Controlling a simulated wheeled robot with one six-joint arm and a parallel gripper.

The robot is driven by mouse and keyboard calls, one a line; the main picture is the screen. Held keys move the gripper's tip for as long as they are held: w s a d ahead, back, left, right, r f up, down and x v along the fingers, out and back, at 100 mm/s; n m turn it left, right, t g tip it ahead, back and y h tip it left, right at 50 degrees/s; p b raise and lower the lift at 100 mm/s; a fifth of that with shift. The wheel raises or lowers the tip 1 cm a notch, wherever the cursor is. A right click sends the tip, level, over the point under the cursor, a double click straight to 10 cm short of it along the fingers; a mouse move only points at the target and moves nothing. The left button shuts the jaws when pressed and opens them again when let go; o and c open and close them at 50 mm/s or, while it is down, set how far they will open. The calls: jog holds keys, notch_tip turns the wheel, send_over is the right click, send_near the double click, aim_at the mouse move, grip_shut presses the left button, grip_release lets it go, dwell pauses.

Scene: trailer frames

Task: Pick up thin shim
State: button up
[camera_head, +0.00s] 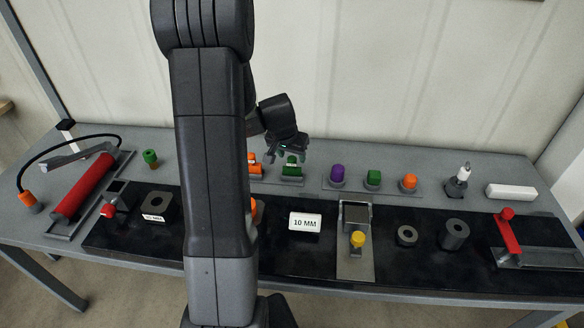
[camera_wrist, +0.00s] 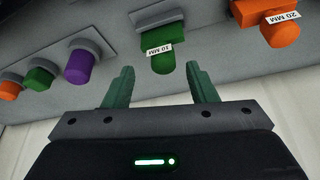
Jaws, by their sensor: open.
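No part is plainly marked as the thin shim. A green-topped piece (camera_wrist: 158,30) with a 10 MM label stands in a grey holder in the wrist view; in the head view it is the green piece (camera_head: 292,168) behind the white 10 MM sign. An orange-topped piece (camera_wrist: 283,32) labelled 20 MM is beside it, and in the head view this orange piece (camera_head: 255,168) is partly hidden by my arm. My gripper (camera_wrist: 160,80) is open and empty, with its fingers to either side of the green piece's end. In the head view my gripper (camera_head: 288,155) is just above and behind the green piece.
Purple (camera_head: 337,173), green (camera_head: 373,177) and orange (camera_head: 408,182) knobbed pieces stand in a holder to the right. A 10 MM sign (camera_head: 305,222) is on the black mat, with a yellow-knobbed fixture (camera_head: 357,240) to its right. A red cylinder (camera_head: 83,188) is at left. The wall is close behind.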

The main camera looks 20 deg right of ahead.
aim_at(291, 159)
jog(key=shift+a+x, duration=0.2)
jog(key=shift+x, duration=1.95)
jog(key=shift+w, duration=0.1)
jog(key=shift+c, duration=0.2)
grip_shut()
